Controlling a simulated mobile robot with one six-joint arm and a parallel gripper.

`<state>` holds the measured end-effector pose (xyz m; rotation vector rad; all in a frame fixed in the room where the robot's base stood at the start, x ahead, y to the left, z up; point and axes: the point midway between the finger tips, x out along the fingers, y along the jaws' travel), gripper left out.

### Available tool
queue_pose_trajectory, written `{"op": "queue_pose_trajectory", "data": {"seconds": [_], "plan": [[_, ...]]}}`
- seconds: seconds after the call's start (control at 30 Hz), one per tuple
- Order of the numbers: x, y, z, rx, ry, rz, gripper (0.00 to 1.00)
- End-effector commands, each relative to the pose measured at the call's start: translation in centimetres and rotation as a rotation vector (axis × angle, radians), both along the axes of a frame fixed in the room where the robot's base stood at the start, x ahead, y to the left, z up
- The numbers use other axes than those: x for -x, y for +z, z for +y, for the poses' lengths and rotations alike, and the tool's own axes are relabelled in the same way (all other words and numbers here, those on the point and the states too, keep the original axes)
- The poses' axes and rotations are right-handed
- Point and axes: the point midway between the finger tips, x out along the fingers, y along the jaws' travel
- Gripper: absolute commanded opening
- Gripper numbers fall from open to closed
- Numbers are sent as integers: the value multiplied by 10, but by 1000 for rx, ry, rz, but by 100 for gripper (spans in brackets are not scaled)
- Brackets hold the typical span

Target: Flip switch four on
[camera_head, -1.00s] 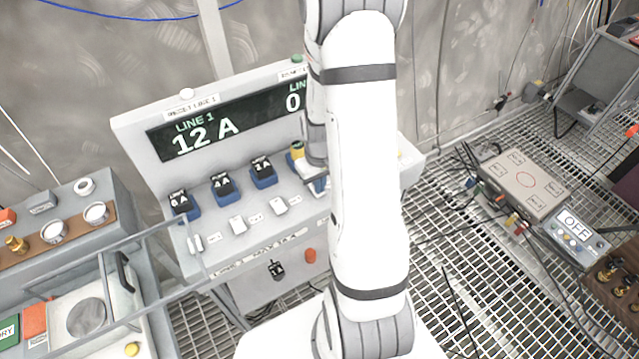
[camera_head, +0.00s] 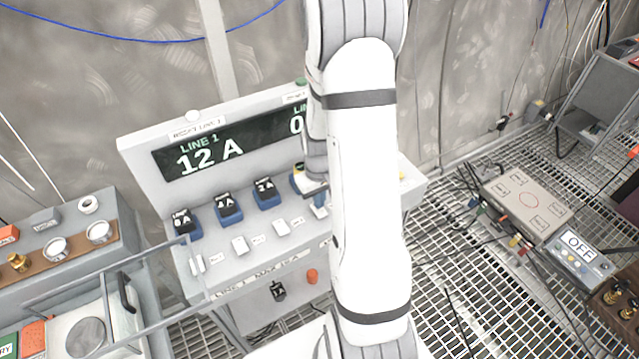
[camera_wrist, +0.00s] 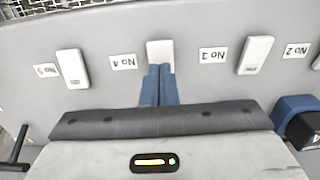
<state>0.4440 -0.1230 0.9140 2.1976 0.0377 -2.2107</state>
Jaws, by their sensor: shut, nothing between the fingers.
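A grey control console (camera_head: 140,165) carries a row of white rocker switches, and its display (camera_head: 230,145) reads LINE 1 12 A. In the wrist view the labels appear upside down. The label No 4 (camera_wrist: 123,62) sits just left of a white switch (camera_wrist: 160,50), which I take as switch four. My gripper (camera_wrist: 159,70) is shut, its blue fingers pointing at that switch. The fingertips overlap its near edge in the picture; I cannot tell whether they touch it. In the head view my arm hides this part of the console.
Neighbouring switches stand close on both sides, one beside No 5 (camera_wrist: 72,68) and one beside No 3 (camera_wrist: 255,55). Blue breaker blocks (camera_head: 227,207) rise behind the switch row. A metal rail (camera_head: 130,262) runs at the left. Cables and boxes lie on the grating at right.

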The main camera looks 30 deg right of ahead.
Motion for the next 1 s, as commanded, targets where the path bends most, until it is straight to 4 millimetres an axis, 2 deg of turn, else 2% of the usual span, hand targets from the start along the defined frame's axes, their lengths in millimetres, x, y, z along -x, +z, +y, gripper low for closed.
{"op": "queue_pose_trajectory", "data": {"seconds": [0.17,0.27,0.6,0.8,1.0], "plan": [[-1,39,0,1,2,-4,0],[-2,51,0,2,0,-7,0],[-1,113,0,1,-1,-4,0],[-1,131,0,0,0,-1,0],[-1,133,0,0,0,-1,0]]}}
